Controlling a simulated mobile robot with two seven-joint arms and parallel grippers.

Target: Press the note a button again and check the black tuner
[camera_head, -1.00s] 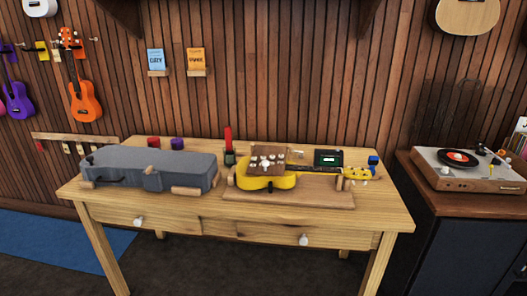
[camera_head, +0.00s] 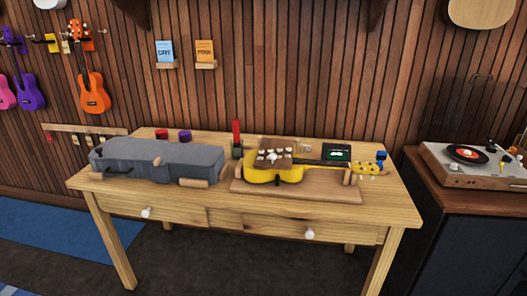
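A yellow ukulele (camera_head: 262,175) lies on a wooden board on the table, its neck pointing right. A small brown panel with several pale buttons (camera_head: 275,152) shows at its body; the button labels are too small to read, so I cannot tell which is note A. A black device with a lit green screen (camera_head: 337,151) stands behind the neck and looks like the black tuner; its reading is not legible. A small blue piece (camera_head: 381,156) is at the headstock (camera_head: 371,169). Neither of my grippers is in view.
The wooden table (camera_head: 200,203) also holds a grey case (camera_head: 157,160) at left, a red and a purple cylinder behind it, and a tall red item (camera_head: 236,135). A dark cabinet with a turntable (camera_head: 468,160) stands at right. Floor in front is clear.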

